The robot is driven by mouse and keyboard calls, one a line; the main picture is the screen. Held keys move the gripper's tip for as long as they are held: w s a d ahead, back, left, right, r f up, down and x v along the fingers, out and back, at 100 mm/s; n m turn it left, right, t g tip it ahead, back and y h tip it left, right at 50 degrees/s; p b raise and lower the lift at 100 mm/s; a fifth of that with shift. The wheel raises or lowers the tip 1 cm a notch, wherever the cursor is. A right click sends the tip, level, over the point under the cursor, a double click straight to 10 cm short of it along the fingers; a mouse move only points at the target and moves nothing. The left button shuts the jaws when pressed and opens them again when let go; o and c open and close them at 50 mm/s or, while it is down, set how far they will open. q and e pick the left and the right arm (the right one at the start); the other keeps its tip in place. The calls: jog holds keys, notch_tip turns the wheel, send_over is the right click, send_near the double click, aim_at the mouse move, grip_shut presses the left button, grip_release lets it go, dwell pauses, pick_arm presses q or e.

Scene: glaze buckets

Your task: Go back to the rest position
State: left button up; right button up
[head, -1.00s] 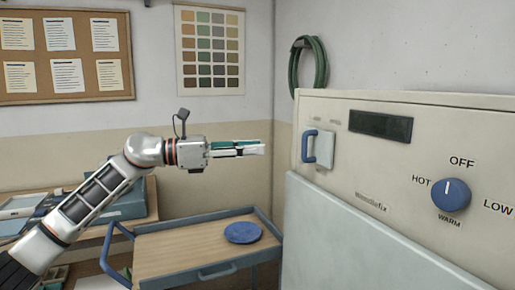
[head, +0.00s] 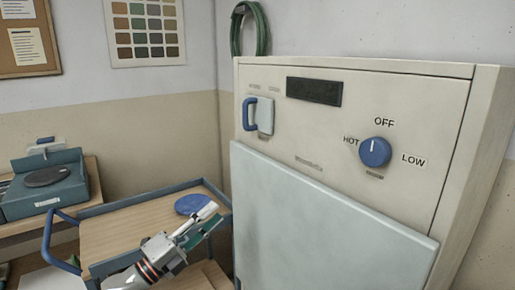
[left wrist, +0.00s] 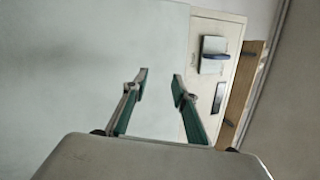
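My left gripper (head: 207,222) is low in the head view, in front of the wooden-topped cart. In the left wrist view its two green-edged fingers (left wrist: 160,85) stand apart with nothing between them. It faces the pale panel (left wrist: 120,60) of the cream cabinet; whether it touches the panel I cannot tell, but no contact shows. The cabinet's blue dial (head: 375,152) points up, between HOT and OFF. My right gripper is not in either view.
The cart (head: 130,231) with a blue disc (head: 192,204) stands left of the cabinet (head: 450,130). A teal device (head: 45,185) sits on a bench at far left. A blue-handled latch (head: 258,116) and a dark display (head: 314,91) are on the cabinet's front.

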pick_arm(q)
jog(key=s+a+f+n+y, duration=0.2)
jog(key=s+f+n+y, duration=0.2)
jog(key=s+f+n, duration=0.45)
jog(key=s+a+f+n+g+y, duration=0.15)
jog(key=s+f+n+y, duration=0.3)
jog(key=f, duration=0.75)
jog(key=s+a+f+n+y, duration=0.3)
jog(key=s+f+n, duration=0.35)
jog(key=f, duration=0.35)
jog(key=s+a+f+n+g+y, duration=0.1)
jog(key=s+f+n+g, duration=0.2)
jog(key=s+f+n, duration=0.2)
jog(key=s+f+p, duration=0.1)
jog(key=s+f, duration=0.2)
jog(key=s, duration=0.4)
jog(key=shift+a+f, duration=0.15)
jog(key=shift+f, duration=0.15)
jog(key=shift+w, duration=0.1)
